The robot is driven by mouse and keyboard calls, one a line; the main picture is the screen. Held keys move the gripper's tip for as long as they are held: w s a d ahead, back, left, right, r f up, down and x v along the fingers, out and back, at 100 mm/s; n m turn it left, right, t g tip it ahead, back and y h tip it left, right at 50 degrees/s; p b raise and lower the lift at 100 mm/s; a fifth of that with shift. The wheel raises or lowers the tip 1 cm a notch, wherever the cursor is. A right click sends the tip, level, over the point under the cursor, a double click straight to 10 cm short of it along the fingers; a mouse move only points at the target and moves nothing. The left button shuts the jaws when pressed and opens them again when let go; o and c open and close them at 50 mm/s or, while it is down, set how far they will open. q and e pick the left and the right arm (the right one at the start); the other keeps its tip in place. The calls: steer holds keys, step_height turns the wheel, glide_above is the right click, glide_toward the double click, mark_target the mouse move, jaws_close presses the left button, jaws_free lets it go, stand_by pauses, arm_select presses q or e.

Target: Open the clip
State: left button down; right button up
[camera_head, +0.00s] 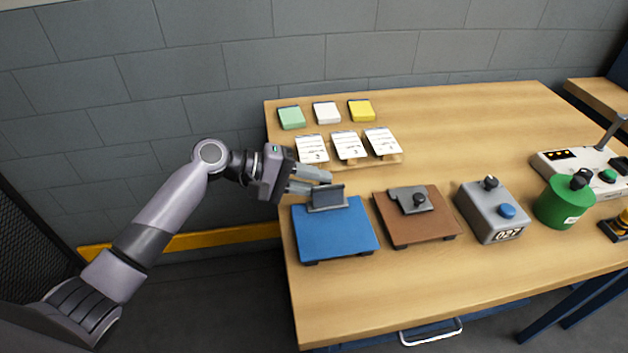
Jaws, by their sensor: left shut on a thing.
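A blue clipboard (335,232) lies near the left edge of the wooden table, raised on small dark feet. Its dark grey clip (327,200) stands at the board's far edge, with an upright plate. My left gripper (322,183) reaches in from the left, with its fingers at the clip's top left. It is shut on the clip; the exact contact between the fingers is partly hidden. No paper shows on the blue board. My right gripper is not in view.
Numbered cards (347,146) and coloured pads (361,111) lie behind. The table's back right is clear.

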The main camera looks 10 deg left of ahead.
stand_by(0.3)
arm_select(q)
steer(key=c, duration=1)
jaws_free()
steer(key=shift+o, duration=0.2)
steer(key=shift+s, duration=0.1)
